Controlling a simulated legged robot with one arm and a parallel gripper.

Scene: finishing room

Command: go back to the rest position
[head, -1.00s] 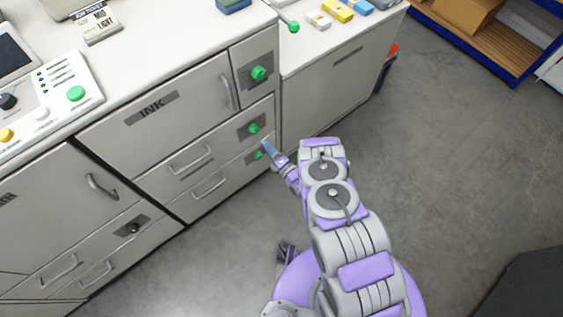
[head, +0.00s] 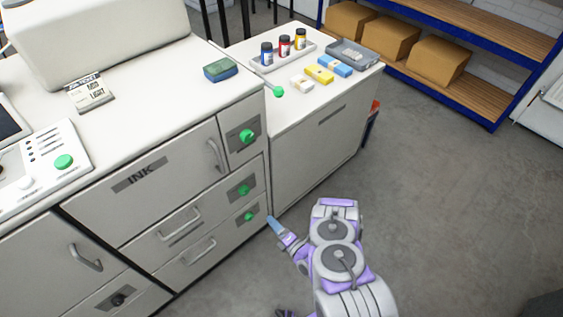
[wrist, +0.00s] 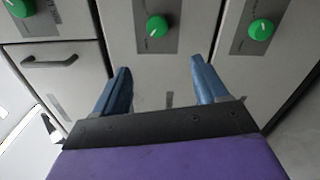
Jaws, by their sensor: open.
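My gripper (head: 273,224) is at the end of my folded purple and grey arm, low in front of the printer cabinet (head: 142,222). In the wrist view my gripper (wrist: 158,78) shows two blue fingers spread apart with nothing between them. Ahead of the fingers are cabinet fronts with green knobs; one green knob (wrist: 157,27) stands beyond the gap, apart from the fingers. In the head view the lower green knob (head: 249,216) is just left of and above the gripper. Whether the fingertips clear the cabinet front by much I cannot tell.
A side counter (head: 321,119) holds ink bottles (head: 285,46), coloured blocks and a grey tray (head: 354,56). A blue-framed shelf (head: 482,63) with cardboard boxes stands at the back right. The grey floor (head: 450,200) right of my arm is clear.

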